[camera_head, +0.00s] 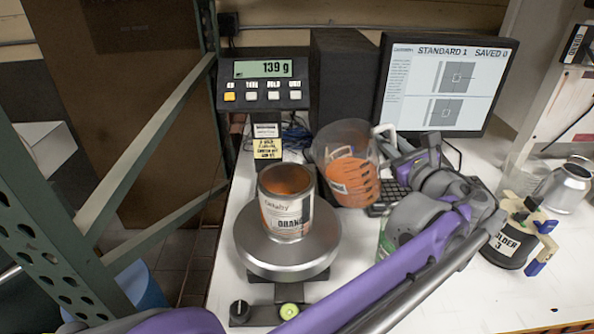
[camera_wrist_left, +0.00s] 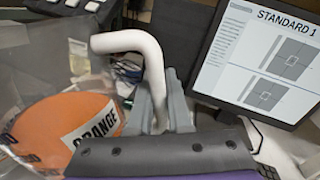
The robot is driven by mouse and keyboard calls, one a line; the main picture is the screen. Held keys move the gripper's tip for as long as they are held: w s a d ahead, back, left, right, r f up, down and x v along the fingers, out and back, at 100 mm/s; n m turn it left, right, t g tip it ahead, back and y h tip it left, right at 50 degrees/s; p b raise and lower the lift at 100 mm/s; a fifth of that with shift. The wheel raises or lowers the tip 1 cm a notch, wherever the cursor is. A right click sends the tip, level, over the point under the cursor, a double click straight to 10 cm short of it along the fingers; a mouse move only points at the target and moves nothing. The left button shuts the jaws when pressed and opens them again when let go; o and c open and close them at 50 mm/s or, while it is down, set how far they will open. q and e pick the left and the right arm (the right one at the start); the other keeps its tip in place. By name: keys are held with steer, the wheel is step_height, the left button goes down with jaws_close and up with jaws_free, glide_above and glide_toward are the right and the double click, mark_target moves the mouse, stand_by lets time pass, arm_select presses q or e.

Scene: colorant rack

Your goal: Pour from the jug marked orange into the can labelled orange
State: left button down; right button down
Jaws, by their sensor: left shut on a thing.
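The jug marked orange (camera_head: 347,150) is clear, with orange liquid in its lower part and a white handle. It is close to upright, slightly tilted, behind and right of the can. My left gripper (camera_head: 392,146) is shut on its handle, partly hidden by my wrist. In the left wrist view the white handle (camera_wrist_left: 152,62) stands between the grey fingers (camera_wrist_left: 160,112), beside the "ORANGE" label (camera_wrist_left: 92,119). The open can labelled orange (camera_head: 285,212) stands upright on the round scale plate (camera_head: 288,256). Its inside looks orange-brown. My right gripper is not in view.
The scale display (camera_head: 263,68) reads 139 g. A monitor (camera_head: 443,83) and dark box (camera_head: 340,80) stand behind the jug. At right are a black holder (camera_head: 508,250), a metal container (camera_head: 568,185) and a clear vessel (camera_head: 524,178). Green metal framing (camera_head: 150,165) lies left.

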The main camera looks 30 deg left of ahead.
mark_target(389, 124)
arm_select(q)
steer(key=r, duration=0.1)
steer(key=s+a+r+n+p, duration=0.1)
steer(key=r, duration=0.1)
steer(key=r+n+p, duration=0.1)
steer(key=r, duration=0.1)
steer(key=shift+s+a, duration=0.15)
steer(key=r+n, duration=0.1)
steer(key=s+a+r+n, duration=0.1)
steer(key=r, duration=0.1)
steer(key=shift+s+a+r+n+p, duration=0.3)
steer(key=shift+s+r+n+p, duration=0.05)
steer(key=shift+s+r+n, duration=0.05)
steer(key=shift+s+r, duration=0.1)
steer(key=shift+r, duration=0.1)
steer(key=shift+s+a+r, duration=0.1)
steer(key=shift+r, duration=0.05)
steer(key=shift+n, duration=0.3)
